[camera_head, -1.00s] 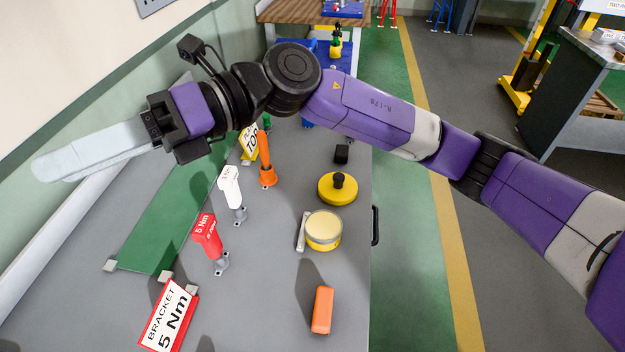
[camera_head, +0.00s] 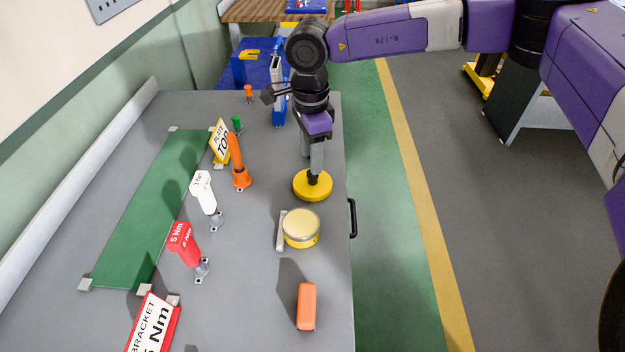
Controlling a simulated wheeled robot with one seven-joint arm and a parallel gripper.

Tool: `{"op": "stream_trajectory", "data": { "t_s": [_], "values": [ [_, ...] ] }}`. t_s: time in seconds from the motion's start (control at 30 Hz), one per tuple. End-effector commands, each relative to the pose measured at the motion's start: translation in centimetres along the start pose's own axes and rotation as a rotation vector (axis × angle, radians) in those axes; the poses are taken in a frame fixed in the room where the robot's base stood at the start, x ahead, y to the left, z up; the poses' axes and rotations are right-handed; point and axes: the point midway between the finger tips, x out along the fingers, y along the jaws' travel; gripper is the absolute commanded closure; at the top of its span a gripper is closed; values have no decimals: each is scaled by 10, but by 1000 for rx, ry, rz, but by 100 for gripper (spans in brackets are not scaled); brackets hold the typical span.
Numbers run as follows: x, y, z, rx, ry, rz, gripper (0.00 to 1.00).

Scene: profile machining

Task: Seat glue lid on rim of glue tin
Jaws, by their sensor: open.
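The glue lid (camera_head: 313,190) is a yellow disc with a dark knob in its middle, lying on the grey bench near its right edge. The glue tin (camera_head: 301,231) is a short yellow cylinder with a pale cream top, standing just in front of the lid and apart from it. My gripper (camera_head: 314,174) points down over the lid, with its fingers at the knob. It is open, and the fingers hide most of the knob.
A pale stick (camera_head: 281,231) lies left of the tin. An orange block (camera_head: 306,306) lies nearer. Red (camera_head: 186,247), white (camera_head: 204,193) and orange (camera_head: 238,163) upright tools stand to the left, by a green mat (camera_head: 150,215). The bench between tin and orange block is clear.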

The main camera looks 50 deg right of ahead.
Motion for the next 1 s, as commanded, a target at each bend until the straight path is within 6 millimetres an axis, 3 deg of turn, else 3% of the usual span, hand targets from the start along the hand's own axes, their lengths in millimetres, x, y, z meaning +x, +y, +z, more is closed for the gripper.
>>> {"op": "stream_trajectory", "data": {
  "t_s": [0.4,0.7,0.93,1.0],
  "values": [
    [49,0,-7,1,-4,1,53],
    [55,0,-7,1,-4,-1,53],
    [54,0,-7,1,-4,-1,96],
    [54,0,-7,1,-4,-1,100]
  ]
}}
